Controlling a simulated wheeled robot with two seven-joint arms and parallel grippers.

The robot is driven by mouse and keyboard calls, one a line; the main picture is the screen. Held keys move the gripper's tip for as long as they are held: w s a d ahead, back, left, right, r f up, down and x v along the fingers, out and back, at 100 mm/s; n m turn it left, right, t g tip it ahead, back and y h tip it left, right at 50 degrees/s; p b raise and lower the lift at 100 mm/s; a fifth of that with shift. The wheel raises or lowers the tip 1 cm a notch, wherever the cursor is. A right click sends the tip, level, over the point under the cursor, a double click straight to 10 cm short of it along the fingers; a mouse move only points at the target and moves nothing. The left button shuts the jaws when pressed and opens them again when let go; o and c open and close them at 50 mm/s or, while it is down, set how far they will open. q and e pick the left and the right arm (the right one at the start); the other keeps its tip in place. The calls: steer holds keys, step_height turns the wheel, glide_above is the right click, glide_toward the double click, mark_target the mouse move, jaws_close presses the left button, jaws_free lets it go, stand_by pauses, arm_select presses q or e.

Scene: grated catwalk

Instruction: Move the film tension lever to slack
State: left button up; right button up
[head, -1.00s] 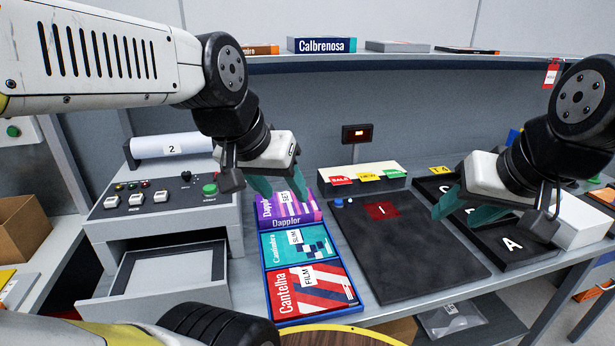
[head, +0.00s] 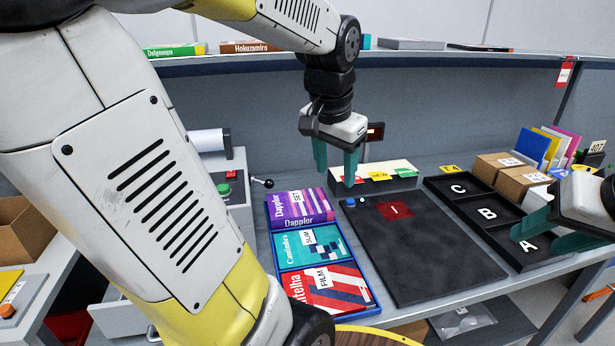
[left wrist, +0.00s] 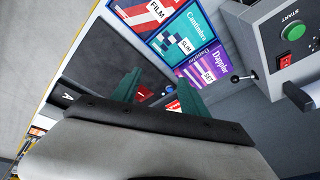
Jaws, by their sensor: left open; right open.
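The lever (head: 262,183) is a thin rod with a black ball end. It sticks out from the right side of the grey film machine (head: 238,214), and also shows in the left wrist view (left wrist: 243,77) beside the machine (left wrist: 268,55). My left gripper (head: 336,163) is open and empty, pointing down to the right of the lever, above the back of the dark mat. Its fingers also show in the left wrist view (left wrist: 158,92), apart from the lever. My right gripper (head: 540,232) is open and empty over the lettered trays. My left arm hides much of the machine.
A blue tray (head: 376,303) holds Dapplor, Cantimbra and Cantelha boxes in front of the lever. The dark mat (head: 430,255) is mostly bare. Black lettered trays (head: 478,192) lie at right. A shelf (head: 420,60) runs along the back.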

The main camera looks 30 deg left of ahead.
arm_select(q)
steer(key=w+a+f+m+g+y, duration=0.2)
steer(key=w+a+f, duration=0.1)
steer(key=w+a, duration=0.3)
steer(key=m+g+y, duration=0.6)
steer(key=m+y, duration=0.1)
steer(key=y, duration=0.3)
glide_toward(263, 182)
steer(key=shift+s+a+f, duration=0.15)
steer(key=shift+a+f, duration=0.65)
steer(key=shift+a, duration=0.15)
steer(key=shift+s+a+f, duration=0.2)
steer(key=shift+a+f, duration=0.6)
steer(key=shift+a, duration=0.15)
steer(key=shift+s+a+f, duration=0.15)
steer(key=shift+a+f, duration=0.65)
steer(key=shift+a, duration=0.15)
jaws_close()
